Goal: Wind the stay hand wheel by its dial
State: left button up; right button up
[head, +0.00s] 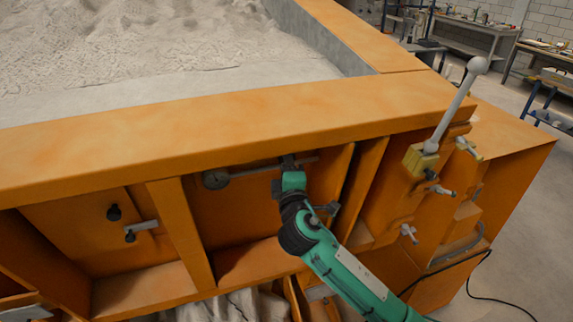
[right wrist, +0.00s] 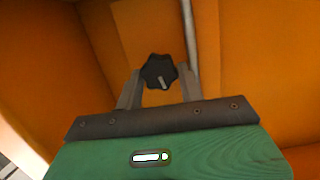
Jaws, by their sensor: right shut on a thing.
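A black lobed hand wheel (right wrist: 159,72) with a pale pointer mark on its face shows in the right wrist view. It sits between the two grey fingers of my right gripper (right wrist: 160,90), which is shut on it. In the head view my right gripper (head: 289,162) reaches into an open bay under the orange rim and hides the wheel. A round grey dial (head: 214,179) with a thin rod running right stands just left of the gripper. Any scale around the wheel is too small to read. My left gripper is in neither view.
The orange bed rim (head: 180,125) overhangs the bay, and upright ribs (head: 180,230) stand on both sides. A ball-topped lever (head: 452,108) rises at the right. Pale sand (head: 150,50) fills the bed.

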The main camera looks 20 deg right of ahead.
jog(key=shift+f+n, duration=0.15)
jog(key=shift+n, duration=0.65)
jog(key=o, duration=1)
jog(key=shift+c, duration=0.2)
jog(key=shift+s, duration=0.1)
jog(key=b+v, duration=0.6)
jog(key=v, duration=0.7)
jog(key=shift+s+f, duration=0.3)
jog(key=shift+a, duration=0.1)
